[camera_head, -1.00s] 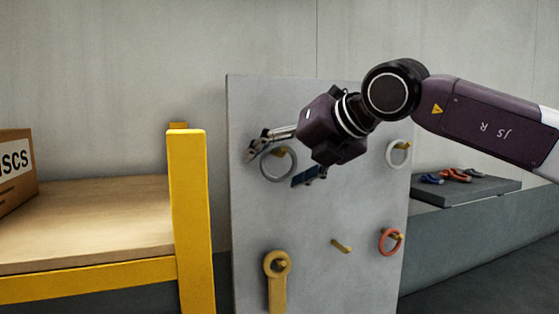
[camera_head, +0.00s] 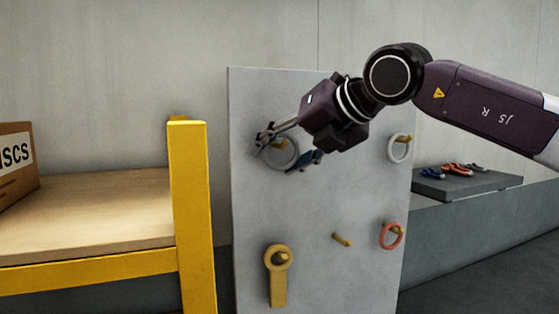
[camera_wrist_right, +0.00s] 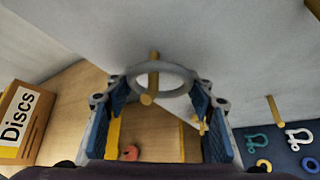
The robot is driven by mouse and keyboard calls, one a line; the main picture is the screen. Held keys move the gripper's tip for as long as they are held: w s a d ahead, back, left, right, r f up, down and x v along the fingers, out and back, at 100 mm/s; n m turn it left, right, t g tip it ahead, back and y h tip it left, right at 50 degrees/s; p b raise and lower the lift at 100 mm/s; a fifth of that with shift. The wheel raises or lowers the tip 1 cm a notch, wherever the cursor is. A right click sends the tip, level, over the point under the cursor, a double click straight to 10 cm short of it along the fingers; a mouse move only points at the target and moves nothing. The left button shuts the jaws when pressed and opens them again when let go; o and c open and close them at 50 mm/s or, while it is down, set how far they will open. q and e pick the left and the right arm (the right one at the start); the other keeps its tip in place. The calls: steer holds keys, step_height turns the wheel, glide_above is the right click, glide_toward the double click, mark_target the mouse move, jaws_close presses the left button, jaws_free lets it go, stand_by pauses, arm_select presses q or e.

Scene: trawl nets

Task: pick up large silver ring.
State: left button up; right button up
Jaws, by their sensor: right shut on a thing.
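The large silver ring (camera_head: 283,152) is at the upper left of the upright grey board. In the right wrist view the ring (camera_wrist_right: 177,72) is around a wooden peg (camera_wrist_right: 149,85). My right gripper (camera_head: 287,151) reaches it from the upper right, with its fingers on either side of the ring. In the right wrist view the blue finger pads (camera_wrist_right: 160,92) are shut on the ring's outer edge. The gripper hides part of the ring in the head view. My left gripper is not in view.
The grey board (camera_head: 320,195) also carries a smaller pale ring (camera_head: 399,148), a red ring (camera_head: 391,236), a bare peg (camera_head: 342,240) and a yellow ring-ended piece (camera_head: 278,275). A yellow-framed table (camera_head: 190,220) stands left. Shackles (camera_head: 456,170) lie on a dark ledge at right.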

steer(key=shift+r, duration=0.45)
steer(key=shift+r+b, duration=0.45)
steer(key=shift+r, duration=0.5)
steer(key=s+d+b, duration=0.3)
steer(key=s+b, duration=0.1)
steer(key=s, duration=0.4)
steer(key=s+d+b, duration=0.4)
steer(key=s, duration=0.4)
steer(key=shift+s, duration=0.4)
steer(key=shift+a, duration=0.1)
